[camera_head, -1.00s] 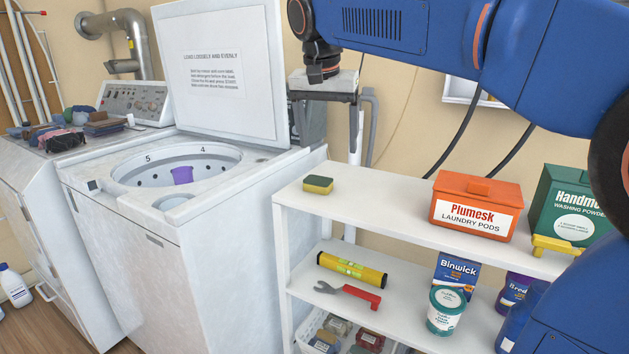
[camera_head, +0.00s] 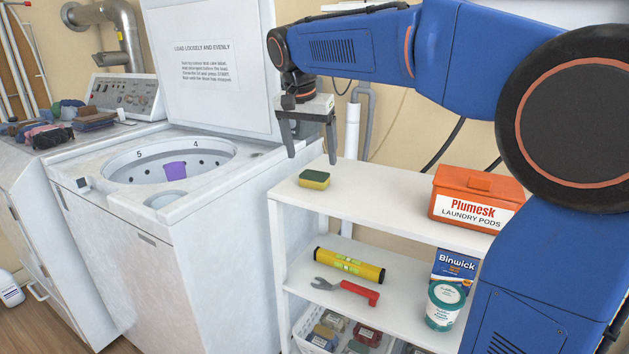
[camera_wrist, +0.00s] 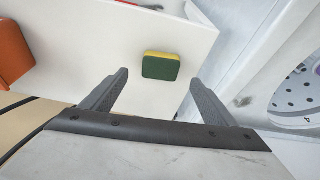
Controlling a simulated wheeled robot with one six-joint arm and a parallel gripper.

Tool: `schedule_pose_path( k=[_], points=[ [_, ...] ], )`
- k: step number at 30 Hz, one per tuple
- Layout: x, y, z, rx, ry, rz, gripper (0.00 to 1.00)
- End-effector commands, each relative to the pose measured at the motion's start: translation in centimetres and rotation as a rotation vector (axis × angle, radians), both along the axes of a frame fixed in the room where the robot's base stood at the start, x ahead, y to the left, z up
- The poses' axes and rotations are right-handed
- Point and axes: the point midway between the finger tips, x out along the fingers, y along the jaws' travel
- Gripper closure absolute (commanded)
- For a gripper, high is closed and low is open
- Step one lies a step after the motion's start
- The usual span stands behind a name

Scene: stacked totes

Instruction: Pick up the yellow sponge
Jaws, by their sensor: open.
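The yellow sponge (camera_head: 314,179) has a dark green scouring side facing up and lies flat near the left end of the white shelf unit's top. It also shows in the wrist view (camera_wrist: 161,66), beyond the fingertips and between their lines. My gripper (camera_head: 312,160) points down with its fingers apart and empty. Its fingertips appear just above the sponge in the head view, not touching it. In the wrist view the two fingers (camera_wrist: 160,80) frame the sponge with bare shelf around it.
An orange laundry pods box (camera_head: 476,199) stands to the right on the shelf top (camera_head: 385,206). A yellow level (camera_head: 350,265) and red-handled wrench (camera_head: 358,292) lie on the lower shelf.

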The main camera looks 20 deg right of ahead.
Motion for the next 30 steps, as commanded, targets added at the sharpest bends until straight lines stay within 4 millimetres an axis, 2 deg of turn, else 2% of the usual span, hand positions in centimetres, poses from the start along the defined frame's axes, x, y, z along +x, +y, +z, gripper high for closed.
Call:
schedule_pose_path(
  k=[3,10,19,29,30],
  points=[
    [0.3,-0.3,-1.3,0.0,0.001,0.0,0.2],
    [0.7,-0.5,-2.5,-0.001,0.0,-0.001,0.2],
    [1.6,-1.2,-6.1,0.0,0.0,0.0,0.2],
    [1.8,-1.3,-6.8,0.0,-0.001,0.0,0.2],
    [1.8,-1.3,-6.8,0.0,-0.001,0.0,0.24]
  ],
)
